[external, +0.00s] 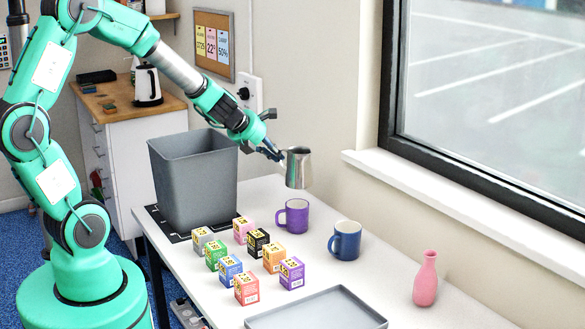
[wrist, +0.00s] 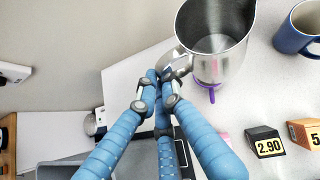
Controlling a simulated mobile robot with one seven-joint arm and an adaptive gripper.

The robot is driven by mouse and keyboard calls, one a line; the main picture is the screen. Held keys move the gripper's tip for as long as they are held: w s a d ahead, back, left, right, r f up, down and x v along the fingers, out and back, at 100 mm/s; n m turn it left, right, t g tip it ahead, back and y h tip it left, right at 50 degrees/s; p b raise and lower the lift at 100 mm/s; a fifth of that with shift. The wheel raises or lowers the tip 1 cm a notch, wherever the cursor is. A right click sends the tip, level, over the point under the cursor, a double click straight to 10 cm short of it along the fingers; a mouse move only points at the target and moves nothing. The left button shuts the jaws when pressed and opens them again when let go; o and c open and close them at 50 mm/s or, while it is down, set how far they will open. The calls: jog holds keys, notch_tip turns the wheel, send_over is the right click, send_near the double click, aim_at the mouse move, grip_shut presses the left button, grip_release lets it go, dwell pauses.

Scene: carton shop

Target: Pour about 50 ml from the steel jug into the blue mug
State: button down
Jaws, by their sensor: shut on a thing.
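The steel jug (external: 299,168) is upright in the air above the table, over and just behind the purple mug (external: 294,217). My gripper (external: 276,153) is shut on the jug's handle, to the left of its body. In the wrist view my blue fingers (wrist: 160,88) close on the handle beside the jug (wrist: 216,45), whose open top shows a grey interior; I cannot tell the liquid level. The blue mug (external: 345,241) stands upright on the table, right of and nearer than the jug. It also shows at the upper right of the wrist view (wrist: 294,38).
Several small coloured price boxes (external: 246,287) stand on the table (external: 200,285) left of the mugs. A grey tray (external: 318,311) lies at the front, a pink vase (external: 426,280) at right. A tall grey bin (external: 190,180) stands at back left. The window sill (external: 450,205) borders the right.

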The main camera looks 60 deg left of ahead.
aim_at(297, 165)
jog(key=shift+m+h, duration=0.7)
jog(key=shift+m, duration=0.1)
jog(key=w+d+f+b, duration=0.1)
jog(key=f, duration=0.1)
jog(key=w+d+f+b, duration=0.1)
jog(key=d, duration=0.1)
jog(key=w+d+f+b, duration=0.1)
jog(key=d+f+b, duration=0.1)
jog(key=shift+d+f, duration=0.15)
jog(key=shift+f, duration=0.15)
jog(key=shift+d, duration=0.2)
